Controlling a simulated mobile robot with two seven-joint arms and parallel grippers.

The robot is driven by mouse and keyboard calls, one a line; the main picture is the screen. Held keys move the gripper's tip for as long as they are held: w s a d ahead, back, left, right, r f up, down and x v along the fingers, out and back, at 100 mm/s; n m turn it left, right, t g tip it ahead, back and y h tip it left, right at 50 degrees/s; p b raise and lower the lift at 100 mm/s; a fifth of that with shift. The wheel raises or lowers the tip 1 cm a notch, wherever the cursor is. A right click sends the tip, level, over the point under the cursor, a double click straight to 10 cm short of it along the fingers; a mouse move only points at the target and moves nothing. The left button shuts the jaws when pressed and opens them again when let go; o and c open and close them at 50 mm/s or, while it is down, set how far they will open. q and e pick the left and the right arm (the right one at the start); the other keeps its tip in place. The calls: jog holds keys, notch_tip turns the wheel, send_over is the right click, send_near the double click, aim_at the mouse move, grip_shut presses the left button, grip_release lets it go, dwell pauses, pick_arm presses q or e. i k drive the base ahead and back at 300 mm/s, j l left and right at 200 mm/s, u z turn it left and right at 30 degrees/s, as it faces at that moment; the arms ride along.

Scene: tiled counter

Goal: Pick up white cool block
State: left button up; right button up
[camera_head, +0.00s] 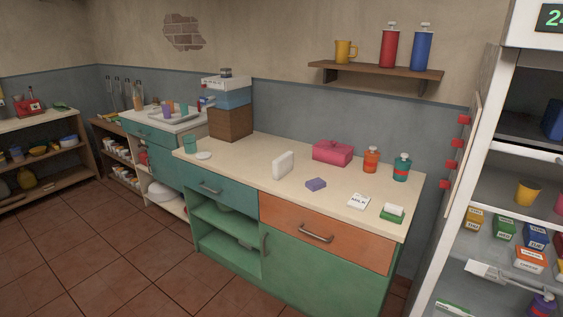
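A white block (282,166) with rounded edges stands upright on the cream counter top (240,165), near its middle. It fits the white cool block best, though no label is readable on it. A small purple block (316,184) lies to its right and nearer the front edge. A pink box (333,152) sits behind it to the right. Neither of my grippers is in view.
An open fridge (500,180) borders the right. Floor in front is clear.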

aim_at(283, 164)
jog(key=i+j+z, duration=0.1)
jog(key=i+j, duration=0.55)
jog(key=j, duration=0.15)
jog(key=i+j+z, duration=0.15)
jog(key=i+j, duration=0.15)
jog(key=i+j+z, duration=0.1)
jog(key=i+j, duration=0.15)
jog(key=j, duration=0.3)
jog(key=i+j+z, duration=0.1)
jog(key=i+j, duration=0.2)
jog(key=j, duration=0.15)
jog(key=i+j, duration=0.25)
jog(key=j, duration=0.25)
jog(key=i+j+z, duration=0.15)
jog(key=j, duration=0.35)
jog(key=i+j+z, duration=0.1)
jog(key=i+j, duration=0.25)
jog(key=j, duration=0.15)
